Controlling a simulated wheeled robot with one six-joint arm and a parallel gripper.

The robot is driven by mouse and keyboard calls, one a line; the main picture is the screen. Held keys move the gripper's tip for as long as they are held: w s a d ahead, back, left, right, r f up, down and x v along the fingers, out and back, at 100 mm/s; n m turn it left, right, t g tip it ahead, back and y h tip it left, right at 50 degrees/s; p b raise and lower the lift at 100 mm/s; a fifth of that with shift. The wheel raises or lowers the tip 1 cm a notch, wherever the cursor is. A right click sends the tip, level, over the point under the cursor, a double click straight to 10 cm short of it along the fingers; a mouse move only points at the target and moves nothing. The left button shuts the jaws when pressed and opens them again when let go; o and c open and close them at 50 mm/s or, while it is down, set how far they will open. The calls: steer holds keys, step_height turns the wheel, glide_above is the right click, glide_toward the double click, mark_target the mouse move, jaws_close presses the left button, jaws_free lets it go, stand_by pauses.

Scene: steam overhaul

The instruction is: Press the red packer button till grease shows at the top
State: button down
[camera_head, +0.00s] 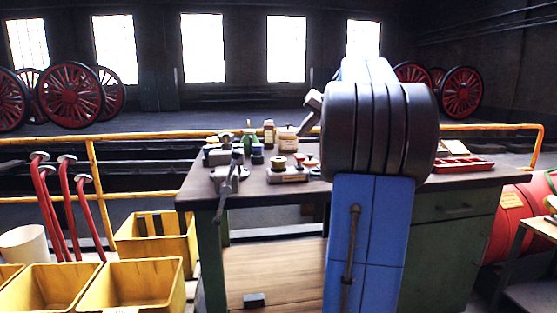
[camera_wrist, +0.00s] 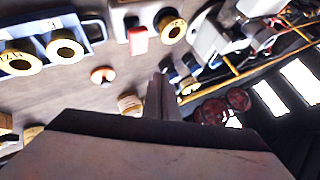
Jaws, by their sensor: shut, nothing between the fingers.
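The packer (camera_head: 288,175) is a small grey block on the workbench, with a brass-rimmed round cup (camera_head: 278,163) on top. Its red button (camera_head: 311,161) is at its right end, beside my arm. In the wrist view the packer shows at the top, with the red button (camera_wrist: 138,40) and the brass cup (camera_wrist: 172,27) side by side. My gripper (camera_wrist: 160,82) is shut and empty, its fingers apart from the button in the picture. I cannot tell whether grease shows at the cup's top. My arm hides part of the bench in the head view.
The workbench (camera_head: 455,184) has a vise (camera_head: 226,172), jars (camera_head: 288,138) and a red tray (camera_head: 463,164). Yellow bins (camera_head: 133,285) and red-handled levers (camera_head: 48,200) stand left. In the wrist view a blue tray (camera_wrist: 95,32) holds brass-rimmed parts beside the packer.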

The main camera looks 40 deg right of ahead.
mark_target(302, 156)
step_height(302, 156, up, 4)
steer(key=shift+f, duration=0.1)
stand_by(0.4)
steer(key=shift+f, duration=0.15)
steer(key=shift+f, duration=4.25)
steer(key=shift+f, duration=0.15)
steer(key=shift+f, duration=0.25)
